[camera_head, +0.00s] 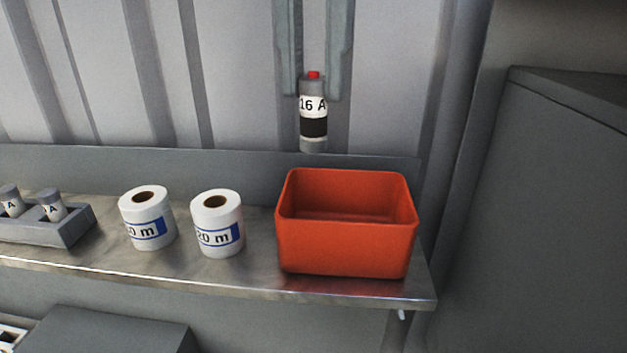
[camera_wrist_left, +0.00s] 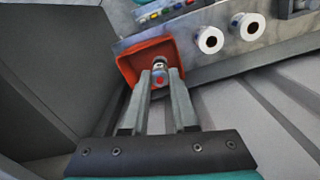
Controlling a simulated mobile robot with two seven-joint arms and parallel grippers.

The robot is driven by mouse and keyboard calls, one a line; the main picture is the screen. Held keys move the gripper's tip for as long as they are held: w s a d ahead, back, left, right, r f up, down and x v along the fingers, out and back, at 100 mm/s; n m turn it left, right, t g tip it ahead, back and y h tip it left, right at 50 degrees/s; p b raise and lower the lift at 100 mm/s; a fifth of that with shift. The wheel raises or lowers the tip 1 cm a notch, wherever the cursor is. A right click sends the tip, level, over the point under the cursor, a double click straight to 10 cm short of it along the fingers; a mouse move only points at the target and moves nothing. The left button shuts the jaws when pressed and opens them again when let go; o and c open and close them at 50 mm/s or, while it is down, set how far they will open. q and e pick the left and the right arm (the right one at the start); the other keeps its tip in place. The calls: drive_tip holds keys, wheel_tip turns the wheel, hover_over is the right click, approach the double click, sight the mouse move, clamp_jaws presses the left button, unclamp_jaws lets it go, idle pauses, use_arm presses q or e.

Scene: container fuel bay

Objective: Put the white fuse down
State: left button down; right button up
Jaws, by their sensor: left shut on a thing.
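The fuse (camera_head: 313,127) is a grey upright cylinder with a red top, a white label reading 16 A and a black band. My left gripper (camera_head: 313,88) comes down from the top of the head view and is shut on its upper part. The fuse hangs in the air, apart from the shelf. In the left wrist view the fuse (camera_wrist_left: 160,66) is between the fingertips, with the orange box (camera_wrist_left: 128,70) behind it. In the head view the box (camera_head: 345,250) is open, and its visible inside looks empty. My right gripper is not in view.
Two white rolls (camera_head: 147,222) (camera_head: 217,226) stand left of the box on the metal shelf (camera_head: 255,275). A grey holder (camera_head: 75,227) with small fuses is at the far left. A ribbed wall (camera_head: 240,80) is behind, and a dark cabinet (camera_head: 550,210) is at right.

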use_arm(q)
wheel_tip(320, 180, down, 12)
drive_tip(key=shift+f, duration=0.1)
idle(0.5)
drive_tip(key=c, duration=1)
unclamp_jaws()
drive_tip(key=shift+f, duration=0.1)
wheel_tip(320, 180, up, 12)
drive_tip(key=shift+r, duration=0.15)
